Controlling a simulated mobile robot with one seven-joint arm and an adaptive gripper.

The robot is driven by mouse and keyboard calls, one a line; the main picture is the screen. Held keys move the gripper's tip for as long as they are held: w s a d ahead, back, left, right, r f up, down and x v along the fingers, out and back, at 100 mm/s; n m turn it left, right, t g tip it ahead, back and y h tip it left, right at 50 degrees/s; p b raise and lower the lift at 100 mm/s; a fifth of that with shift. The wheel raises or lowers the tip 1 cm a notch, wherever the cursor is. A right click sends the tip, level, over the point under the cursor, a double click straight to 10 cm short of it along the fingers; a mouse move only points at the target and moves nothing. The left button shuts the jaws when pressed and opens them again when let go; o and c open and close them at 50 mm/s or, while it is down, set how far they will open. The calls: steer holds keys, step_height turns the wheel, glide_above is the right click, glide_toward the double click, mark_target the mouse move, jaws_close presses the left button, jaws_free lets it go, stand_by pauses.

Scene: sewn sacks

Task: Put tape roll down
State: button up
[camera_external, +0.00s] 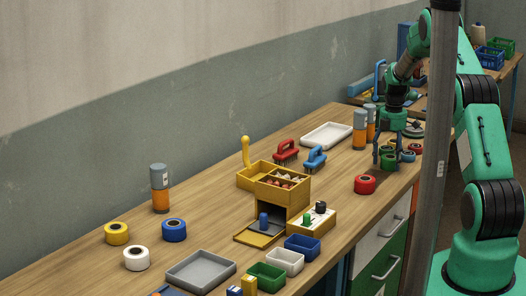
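My gripper (387,153) points down over the right part of the workbench, with its fingers spread around a green tape roll (388,161). It is too small to tell whether the fingers press on the roll or whether the roll rests on the bench. A red tape roll (365,184) lies just left and in front of my gripper. Small blue and red rolls (414,149) lie close to its right. A yellow roll (117,233), a white roll (136,258) and a blue roll (174,230) lie at the left end.
Orange-and-grey bottles (360,130) stand just behind-left of my gripper. Small bins (303,247) line the front edge. A grey post (436,150) hides part of the right side.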

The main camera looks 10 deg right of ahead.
mark_target(390, 156)
step_height(390, 156, up, 12)
steer(key=p, duration=0.1)
steer(key=shift+r+p, duration=0.15)
steer(key=shift+p, duration=0.2)
stand_by(0.5)
stand_by(0.4)
